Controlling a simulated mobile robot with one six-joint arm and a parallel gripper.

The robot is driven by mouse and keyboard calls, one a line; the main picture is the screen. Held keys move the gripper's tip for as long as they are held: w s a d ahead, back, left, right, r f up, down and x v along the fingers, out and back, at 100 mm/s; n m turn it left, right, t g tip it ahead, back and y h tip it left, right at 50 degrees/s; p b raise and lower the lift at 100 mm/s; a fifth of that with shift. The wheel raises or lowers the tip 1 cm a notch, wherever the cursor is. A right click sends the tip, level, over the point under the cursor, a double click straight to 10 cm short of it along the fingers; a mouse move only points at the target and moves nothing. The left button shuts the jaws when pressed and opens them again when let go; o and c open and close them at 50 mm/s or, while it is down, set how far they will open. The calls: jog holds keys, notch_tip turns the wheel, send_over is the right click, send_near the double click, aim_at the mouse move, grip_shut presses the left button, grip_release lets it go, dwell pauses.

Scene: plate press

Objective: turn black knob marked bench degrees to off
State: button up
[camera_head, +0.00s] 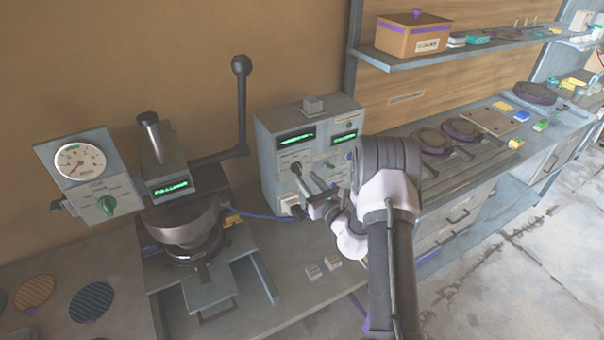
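The grey control box (265,150) stands on the bench against the wall, with green lit displays on its front. A small dark knob-like part (296,168) shows on its front, close to my gripper fingers. Its marking is too small to read, so I cannot tell whether it is the bench degrees knob or where it points. My gripper (305,190) is in front of the lower part of the box, reaching in from the right. It hides part of the panel. I cannot tell whether the fingers touch a knob or how far apart they are.
Left of the box stands a press (185,235) with a tall black lever (241,100). Small pale blocks (322,268) lie on the bench. Round plates (432,140) lie on the right bench.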

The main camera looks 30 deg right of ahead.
aim_at(300, 171)
jog(key=shift+w+a, duration=0.1)
jog(key=shift+w, duration=1.85)
grip_shut()
